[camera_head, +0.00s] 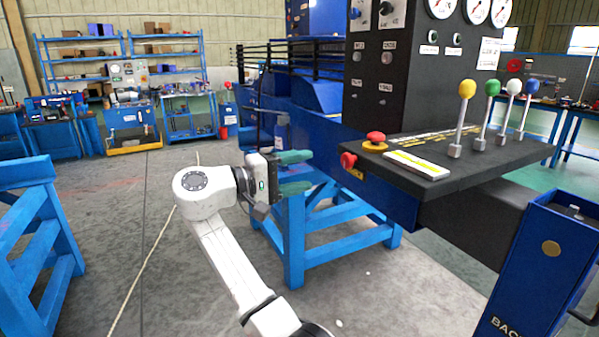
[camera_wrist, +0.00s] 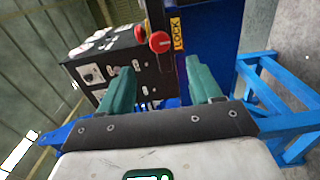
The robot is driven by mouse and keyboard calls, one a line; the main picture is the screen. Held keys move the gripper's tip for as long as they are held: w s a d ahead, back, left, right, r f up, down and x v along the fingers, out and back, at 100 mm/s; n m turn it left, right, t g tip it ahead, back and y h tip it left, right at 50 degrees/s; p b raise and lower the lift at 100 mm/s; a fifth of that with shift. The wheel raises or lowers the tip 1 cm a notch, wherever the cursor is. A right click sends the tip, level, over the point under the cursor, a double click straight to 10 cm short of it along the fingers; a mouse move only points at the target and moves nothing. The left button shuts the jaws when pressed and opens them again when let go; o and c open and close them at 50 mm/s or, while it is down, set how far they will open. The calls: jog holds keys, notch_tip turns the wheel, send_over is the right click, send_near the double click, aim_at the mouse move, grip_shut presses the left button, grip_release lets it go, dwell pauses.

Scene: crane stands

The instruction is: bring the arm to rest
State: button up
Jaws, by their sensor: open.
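My gripper (camera_head: 297,172) is at the middle of the head view, at the end of my raised white arm. Its two green fingers are apart, with nothing between them. In the wrist view the fingers of my gripper (camera_wrist: 158,88) also stand apart and empty. The gripper is left of the black control panel (camera_head: 470,165) in the head view and in front of the blue stand (camera_head: 293,240). A red knob (camera_head: 348,160) sits on the panel's near side, and it shows beyond the fingers in the wrist view (camera_wrist: 159,42).
A red mushroom button (camera_head: 375,138) and several ball-topped levers (camera_head: 466,89) are on the panel. A blue box (camera_head: 540,265) stands at the right. A blue trestle (camera_head: 38,240) is at the left. Shelves (camera_head: 80,60) line the back. The grey floor (camera_head: 120,220) between is mostly clear.

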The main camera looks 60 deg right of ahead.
dwell(0.3)
jog(key=s+a+f+n+t+y+p, duration=0.1)
jog(key=s+a+f+n+t+y, duration=0.25)
jog(key=f, duration=1.15)
jog(key=s+a+f+n+t+y, duration=0.1)
jog(key=s+a+f+t+y, duration=0.35)
jog(key=f, duration=1.15)
jog(key=s+a+f+t+y, duration=0.1)
jog(key=s+a+f+y, duration=0.2)
jog(key=s+a, duration=0.4)
jog(key=s+a+f+n+t+y, duration=0.1)
jog(key=s+a+f+y, duration=0.3)
jog(key=s+a, duration=0.4)
jog(key=shift+s+a+f+t+p, duration=0.3)
jog(key=shift+a+f+p, duration=0.05)
jog(key=shift+a+f, duration=0.55)
jog(key=shift+n, duration=0.25)
